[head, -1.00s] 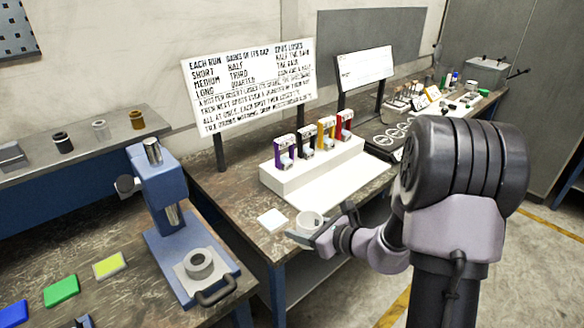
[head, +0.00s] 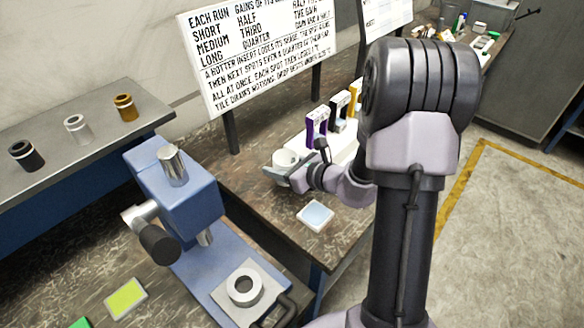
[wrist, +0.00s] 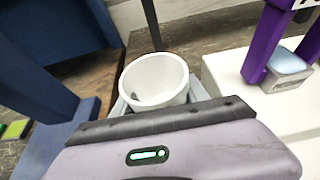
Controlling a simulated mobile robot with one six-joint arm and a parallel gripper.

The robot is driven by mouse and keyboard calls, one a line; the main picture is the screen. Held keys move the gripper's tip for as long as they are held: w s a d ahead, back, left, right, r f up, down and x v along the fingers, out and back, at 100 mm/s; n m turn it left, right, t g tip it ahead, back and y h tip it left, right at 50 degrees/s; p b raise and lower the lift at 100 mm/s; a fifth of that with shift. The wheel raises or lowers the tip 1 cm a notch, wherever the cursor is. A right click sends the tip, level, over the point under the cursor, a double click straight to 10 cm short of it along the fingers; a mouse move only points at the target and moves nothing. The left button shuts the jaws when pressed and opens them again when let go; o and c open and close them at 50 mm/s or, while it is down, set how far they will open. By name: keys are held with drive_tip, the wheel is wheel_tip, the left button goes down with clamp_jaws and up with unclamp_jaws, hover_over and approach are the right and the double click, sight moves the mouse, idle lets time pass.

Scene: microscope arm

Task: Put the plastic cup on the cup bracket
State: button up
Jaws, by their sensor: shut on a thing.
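The white plastic cup (head: 286,160) is upright in my gripper (head: 283,171), above the bench by the end of the white block. In the wrist view the cup (wrist: 155,78) is seen from above. Its inside looks empty apart from a small dark patch. My gripper (wrist: 158,97) is shut on the cup, with grey fingers along its sides. No part is clearly recognisable as the cup bracket. A purple upright stand (head: 316,125) is just right of the cup; it also shows in the wrist view (wrist: 266,45).
A blue press-like machine (head: 178,195) with a grey ring (head: 245,288) at its foot stands front left. A pale square tile (head: 315,216) lies on the bench's front part. Black and yellow stands line up beyond the purple one. A sign (head: 255,65) rises behind.

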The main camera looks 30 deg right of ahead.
drive_tip(key=shift+f+b, duration=1)
drive_tip(key=shift+f, duration=1.55)
drive_tip(key=o, duration=1.4)
